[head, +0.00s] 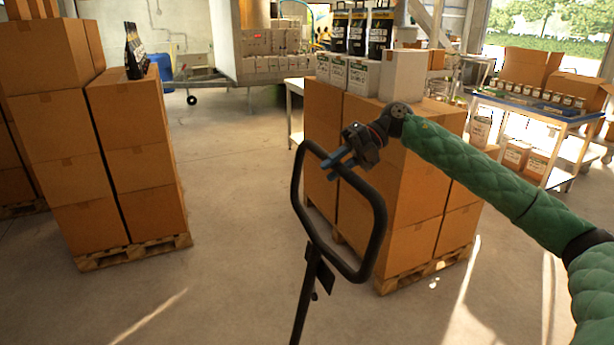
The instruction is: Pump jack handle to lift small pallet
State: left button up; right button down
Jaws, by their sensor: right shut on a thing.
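The black jack handle (381,232) rises from the bottom middle of the head view, with a looped grip on a straight shaft (303,300). My right gripper (340,163) comes in from the right on a green padded arm and is shut on the upper part of the loop. A pallet (425,268) loaded with stacked cardboard boxes stands behind the handle. Another pallet (135,252) with tall box stacks stands at the left. The jack's base and forks are out of view. My left gripper is not in view.
White boxes (362,77) and black bags (380,32) sit on the right stack. A blue-topped table (530,104) with boxes stands at the far right, and a trailer (270,60) at the back. Clear concrete floor (235,200) lies between the two stacks.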

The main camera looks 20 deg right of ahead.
jog(key=shift+w+d+f, duration=0.1)
jog(key=shift+d+f, duration=0.05)
jog(key=shift+d, duration=0.75)
jog(key=d+f+b, duration=0.3)
jog(key=d, duration=0.6)
jog(key=d+f+b, duration=0.2)
jog(key=d+f, duration=0.1)
jog(key=d, duration=0.6)
jog(key=a+r+p, duration=0.2)
jog(key=a, duration=0.4)
jog(key=a+r+p, duration=0.2)
jog(key=a, duration=0.4)
jog(key=a+r+p, duration=0.1)
jog(key=a+r, duration=0.1)
jog(key=a, duration=0.4)
jog(key=shift+r+p, duration=0.1)
jog(key=shift+p, duration=0.3)
jog(key=a+r+p, duration=0.2)
jog(key=a+p, duration=0.2)
jog(key=a, duration=1.5)
jog(key=shift+s+a, duration=0.35)
jog(key=shift+d, duration=0.1)
